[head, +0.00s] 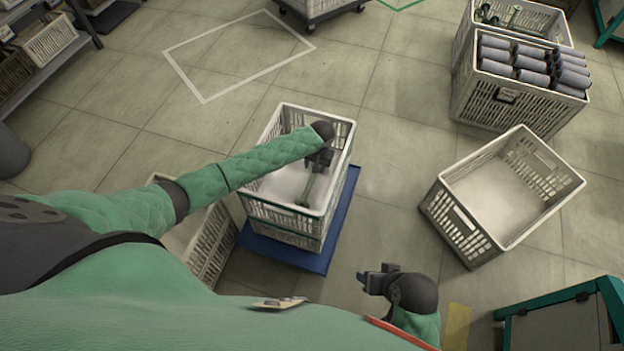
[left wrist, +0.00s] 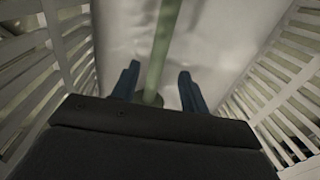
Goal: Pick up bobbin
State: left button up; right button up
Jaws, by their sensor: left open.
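The bobbin (head: 309,190), a thin green shaft with a dark round end, is inside a white slatted crate (head: 285,243). My left gripper (head: 317,166) reaches down into this crate, close to the bobbin, and hides its other end in the head view. In the left wrist view, my left gripper (left wrist: 158,82) has its two blue fingers apart, with the bobbin's green shaft (left wrist: 164,45) showing between them beyond. I see no grip on it. My right gripper (head: 365,281) is outside the crate, at the lower middle; its finger gap is unclear.
The crate stands on a blue base (head: 290,256). An empty white crate (head: 462,226) is on the floor at right. Behind it, a crate (head: 500,107) holds several grey rolls. Another crate (head: 212,245) adjoins on the left. A teal-framed unit (head: 560,315) stands at lower right.

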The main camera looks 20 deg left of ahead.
pick_arm(q)
jog(key=shift+f, duration=1.85)
jog(key=shift+c, duration=0.5)
grip_shut()
jog(key=shift+r, duration=0.1)
